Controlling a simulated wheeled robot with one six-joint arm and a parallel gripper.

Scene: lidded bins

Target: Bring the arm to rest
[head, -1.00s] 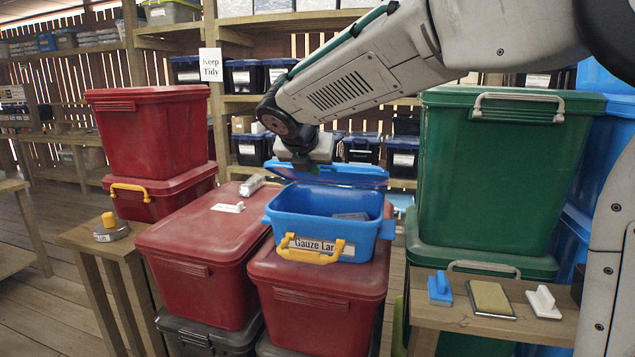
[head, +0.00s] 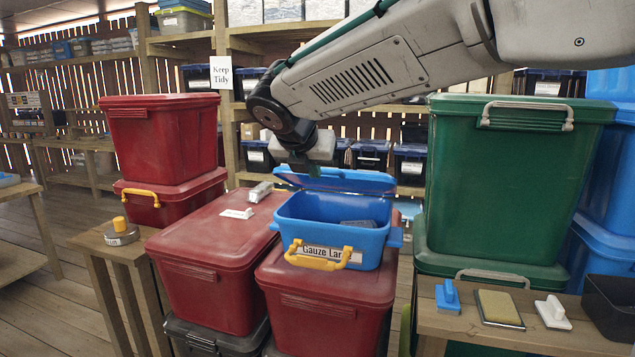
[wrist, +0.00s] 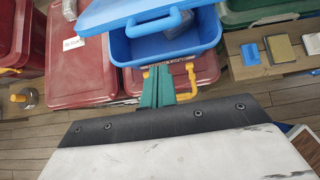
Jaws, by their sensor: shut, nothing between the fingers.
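My gripper (wrist: 158,88) shows in the wrist view with its two green fingers together and nothing between them. In the head view my gripper (head: 306,166) is partly hidden by the wrist and hangs above the raised lid of the blue bin. The blue bin (head: 322,235) sits on a red bin, with a yellow handle at the front and a label reading "Gauze Lar", the rest covered. Its lid (head: 345,181) stands open at the back. A dark grey item (head: 358,224) lies inside the bin.
Stacked red bins (head: 215,245) stand left and below. A tall green bin (head: 515,190) stands right. A low bench (head: 470,325) holds a blue-handled block, a sponge pad and a white-handled block. A small stand (head: 115,248) at left holds a round weight. The floor at left is partly clear.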

